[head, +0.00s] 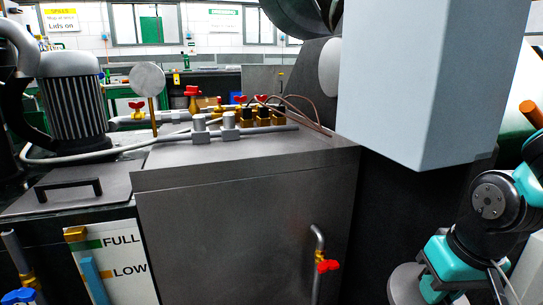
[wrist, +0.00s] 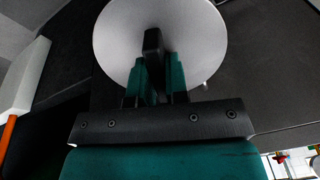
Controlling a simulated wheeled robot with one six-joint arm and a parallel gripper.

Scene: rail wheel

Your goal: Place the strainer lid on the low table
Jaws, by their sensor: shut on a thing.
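The strainer lid (wrist: 115,40) is a round, pale grey disc with a dark upright handle in the wrist view. My gripper (wrist: 155,72) is shut on that handle, with one teal finger on each side. In the head view the lid (head: 402,284) shows as a grey disc at the bottom edge, right of centre, partly cut off by the frame and covered by my arm. The fingertips are hard to make out there. I cannot identify the low table in either view.
A large grey metal tank (head: 240,225) with a red-handled tap (head: 327,266) stands left of the lid. Valves and pipes (head: 245,122) sit on its top. A big pale grey block (head: 425,80) hangs at upper right. A motor (head: 75,105) stands at left.

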